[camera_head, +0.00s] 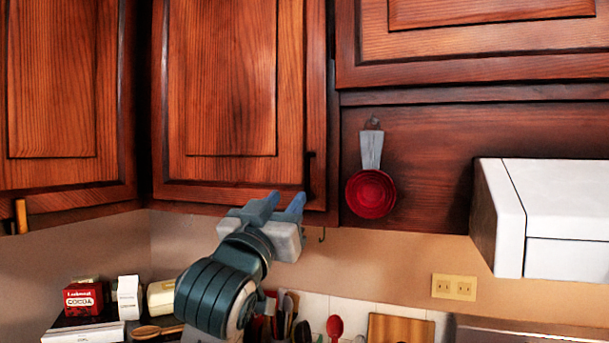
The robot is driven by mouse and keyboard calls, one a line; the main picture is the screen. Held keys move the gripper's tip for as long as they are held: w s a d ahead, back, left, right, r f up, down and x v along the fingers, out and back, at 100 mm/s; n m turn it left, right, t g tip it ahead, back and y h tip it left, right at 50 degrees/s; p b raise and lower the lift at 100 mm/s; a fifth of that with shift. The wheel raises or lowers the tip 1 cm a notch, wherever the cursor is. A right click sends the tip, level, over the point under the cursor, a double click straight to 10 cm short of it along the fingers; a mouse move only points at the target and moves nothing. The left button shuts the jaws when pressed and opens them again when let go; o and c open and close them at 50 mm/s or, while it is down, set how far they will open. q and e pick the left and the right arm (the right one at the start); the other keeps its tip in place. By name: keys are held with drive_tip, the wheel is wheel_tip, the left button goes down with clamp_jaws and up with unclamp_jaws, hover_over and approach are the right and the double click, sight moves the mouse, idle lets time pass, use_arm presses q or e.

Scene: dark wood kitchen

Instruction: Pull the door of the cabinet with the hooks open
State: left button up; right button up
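The wooden cabinet door (222,90) in the middle of the head view looks shut. Its dark upright handle (311,176) is near the lower right corner. A small dark hook (322,236) hangs below the cabinet, under that corner. My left gripper (285,196) is at the door's lower edge, just below and left of the handle. Its two blue fingers point up and stand apart, with nothing visible between them. I cannot tell whether a finger touches the door. My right gripper is not in view.
Red measuring cups (371,192) hang right of the door. A white box-shaped unit (560,215) juts out at the right. Another cabinet door (55,80) is at the left. Below stand a cocoa box (83,298), utensils and a cutting board (400,328). A wall outlet (454,288) is at the lower right.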

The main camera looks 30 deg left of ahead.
sight(307, 173)
use_arm(q)
drive_tip(key=p+x, duration=0.5)
drive_tip(key=x, duration=0.3)
drive_tip(key=shift+w+r, duration=0.15)
drive_tip(key=shift+w, duration=0.2)
drive_tip(key=shift+x, duration=0.75)
drive_tip(key=shift+c, duration=0.2)
clamp_jaws()
